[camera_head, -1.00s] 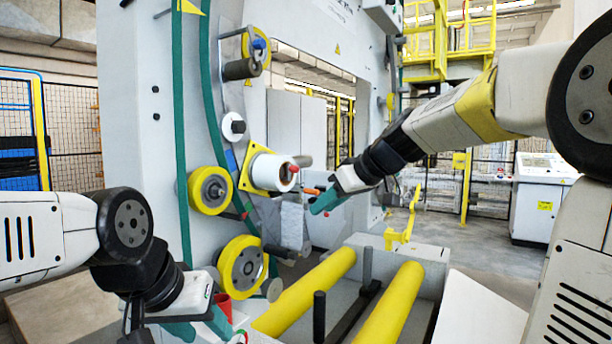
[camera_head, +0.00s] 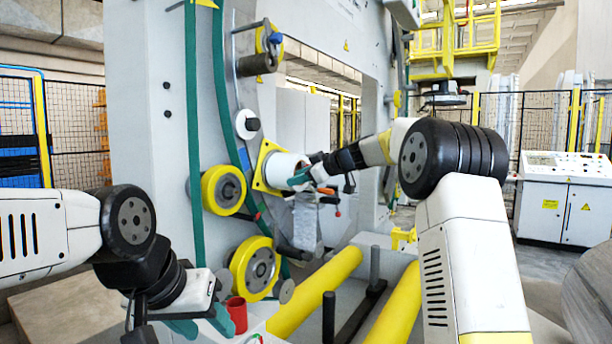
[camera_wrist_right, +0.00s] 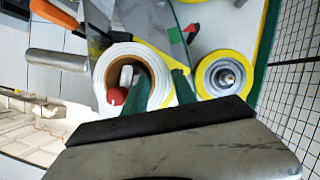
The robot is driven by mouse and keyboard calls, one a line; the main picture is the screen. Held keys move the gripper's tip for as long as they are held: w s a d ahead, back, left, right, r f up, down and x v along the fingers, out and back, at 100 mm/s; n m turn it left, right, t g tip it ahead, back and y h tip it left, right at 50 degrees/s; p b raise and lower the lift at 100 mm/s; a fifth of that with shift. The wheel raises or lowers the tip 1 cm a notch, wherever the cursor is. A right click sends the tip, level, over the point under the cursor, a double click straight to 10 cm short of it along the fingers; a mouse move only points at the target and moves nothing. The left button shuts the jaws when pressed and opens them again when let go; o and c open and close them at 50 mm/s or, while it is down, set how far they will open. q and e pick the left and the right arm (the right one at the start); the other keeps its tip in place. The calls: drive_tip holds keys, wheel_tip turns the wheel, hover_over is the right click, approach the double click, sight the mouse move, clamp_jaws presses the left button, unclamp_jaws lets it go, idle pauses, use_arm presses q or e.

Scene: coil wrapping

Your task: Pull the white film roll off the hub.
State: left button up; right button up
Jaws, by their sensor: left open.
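The white film roll (camera_head: 285,168) sits on the hub in front of a yellow square plate (camera_head: 260,180) on the machine's face. In the right wrist view the roll (camera_wrist_right: 103,60) shows its end and brown core, with the hub's white part (camera_wrist_right: 127,76) and red knob (camera_wrist_right: 117,95) inside. My right gripper (camera_head: 308,178) is at the roll's free end. In the wrist view its teal fingers (camera_wrist_right: 162,90) straddle the roll's wall, one in the core and one outside. Whether they press on it is unclear. My left gripper (camera_head: 200,325) is open, low at the left, away from the roll.
Yellow-rimmed rollers (camera_head: 222,190) and (camera_head: 255,268) flank the roll at left and below. An orange-tipped lever (camera_head: 328,191) is close to my right gripper. Yellow bars (camera_head: 315,293) lie below. A red cup (camera_head: 237,314) stands beside my left gripper.

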drive_tip(key=shift+x, duration=0.95)
drive_tip(key=shift+c, duration=0.2)
clamp_jaws()
drive_tip(key=shift+r, duration=0.1)
idle(0.4)
